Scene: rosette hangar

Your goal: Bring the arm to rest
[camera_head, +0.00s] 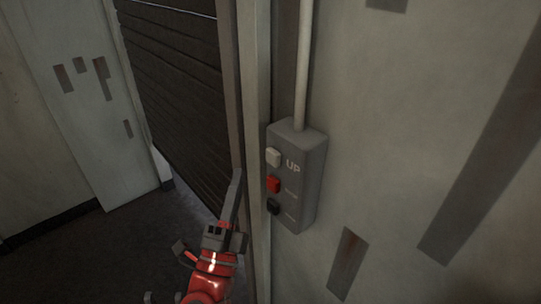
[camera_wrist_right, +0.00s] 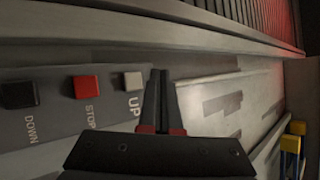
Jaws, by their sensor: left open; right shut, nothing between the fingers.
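My right gripper (camera_head: 236,178) is at the end of a red arm, in front of the door frame and left of the grey control box (camera_head: 309,185). In the right wrist view my right gripper (camera_wrist_right: 159,78) is shut and empty, its fingertips just beside the white UP button (camera_wrist_right: 133,81); I cannot tell whether they touch the box. The box also has a red STOP button (camera_wrist_right: 86,87) and a black DOWN button (camera_wrist_right: 19,95).
A dark slatted shutter door (camera_head: 180,85) fills the opening left of the door frame (camera_head: 257,120). A conduit (camera_head: 304,60) runs up from the box. Pale patched wall lies right. Dark floor (camera_head: 110,255) is open lower left. A yellow and blue object (camera_wrist_right: 291,143) is at the wrist view's right.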

